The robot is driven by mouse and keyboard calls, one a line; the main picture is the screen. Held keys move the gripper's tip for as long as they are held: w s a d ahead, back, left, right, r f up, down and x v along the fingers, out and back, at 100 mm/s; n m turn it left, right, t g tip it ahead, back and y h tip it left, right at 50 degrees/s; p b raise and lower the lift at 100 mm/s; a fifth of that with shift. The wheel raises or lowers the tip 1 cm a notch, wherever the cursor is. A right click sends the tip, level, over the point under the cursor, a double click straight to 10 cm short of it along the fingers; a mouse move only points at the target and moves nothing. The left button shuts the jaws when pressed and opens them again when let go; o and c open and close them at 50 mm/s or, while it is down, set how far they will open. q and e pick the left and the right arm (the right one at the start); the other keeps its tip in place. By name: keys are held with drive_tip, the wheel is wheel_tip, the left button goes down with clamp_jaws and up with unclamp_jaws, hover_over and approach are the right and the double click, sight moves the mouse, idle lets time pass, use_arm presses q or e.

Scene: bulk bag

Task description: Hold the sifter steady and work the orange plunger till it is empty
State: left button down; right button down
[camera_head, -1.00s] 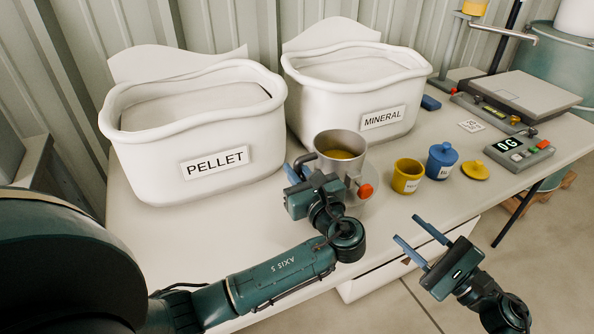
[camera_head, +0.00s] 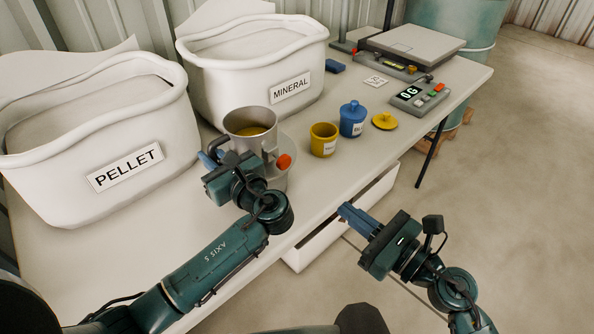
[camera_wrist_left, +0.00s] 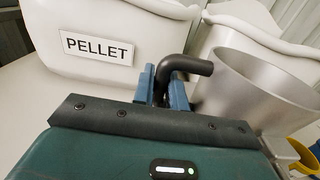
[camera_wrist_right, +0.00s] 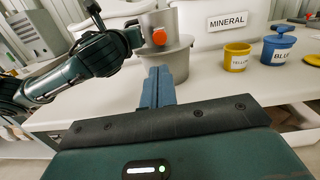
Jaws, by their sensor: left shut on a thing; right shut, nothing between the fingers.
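The metal sifter (camera_head: 252,122) stands upright over a wide pale bowl (camera_wrist_right: 184,60) on the table, with yellow material inside it. Its orange plunger (camera_head: 284,161) sticks out on the side facing the table's front edge; it also shows in the right wrist view (camera_wrist_right: 159,37). My left gripper (camera_wrist_left: 166,87) is shut on the sifter's dark handle (camera_wrist_left: 185,64). My right gripper (camera_head: 345,214) is shut and empty, off the table's front edge, apart from the plunger. In the right wrist view its closed blue fingers (camera_wrist_right: 158,88) point toward the bowl, below the plunger.
White bins labelled PELLET (camera_head: 120,150) and MINERAL (camera_head: 250,60) stand behind. A yellow cup (camera_head: 323,140), a blue lidded cup (camera_head: 352,118) and a yellow lid (camera_head: 385,121) are right of the sifter. A scale with display (camera_head: 420,97) stands farther right. The front right table edge is clear.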

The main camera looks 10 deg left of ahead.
drive_tip(key=shift+s+r, duration=0.1)
drive_tip(key=shift+s, duration=0.05)
drive_tip(key=x, duration=1.4)
drive_tip(key=shift+x, duration=1.15)
idle(0.8)
approach(286, 165)
drive_tip(key=v, duration=0.5)
